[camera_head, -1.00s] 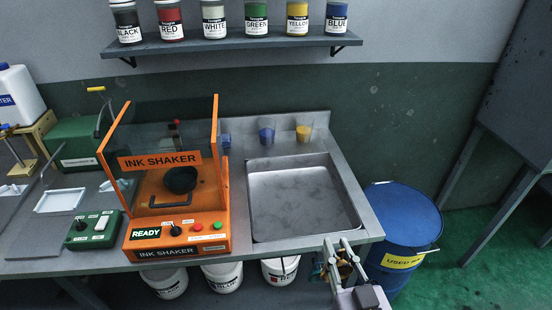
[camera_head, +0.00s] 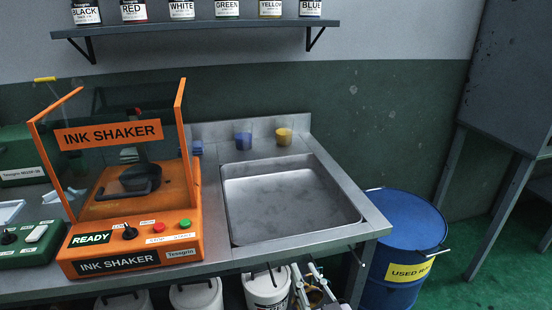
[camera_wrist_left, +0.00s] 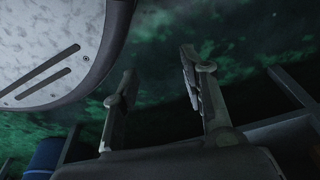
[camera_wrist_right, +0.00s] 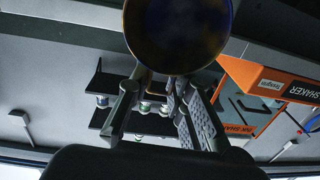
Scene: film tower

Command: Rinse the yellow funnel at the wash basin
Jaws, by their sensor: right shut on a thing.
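My right gripper (camera_head: 314,272) is at the bottom edge of the head view, in front of and below the counter's front edge. In the right wrist view it (camera_wrist_right: 155,88) is shut on a round, dark brownish-yellow thing with a bluish tint, which looks like the yellow funnel (camera_wrist_right: 178,35). Only a small part of it shows in the head view. The wash basin (camera_head: 290,200), a shallow square steel sink, looks empty on the right of the counter. My left gripper (camera_wrist_left: 157,65) is open and empty over a dark green floor, out of the head view.
An orange ink shaker (camera_head: 140,225) stands left of the basin. A blue drum (camera_head: 405,240) stands right of the counter. White buckets (camera_head: 267,290) sit below. A shelf (camera_head: 200,28) of ink jars hangs above.

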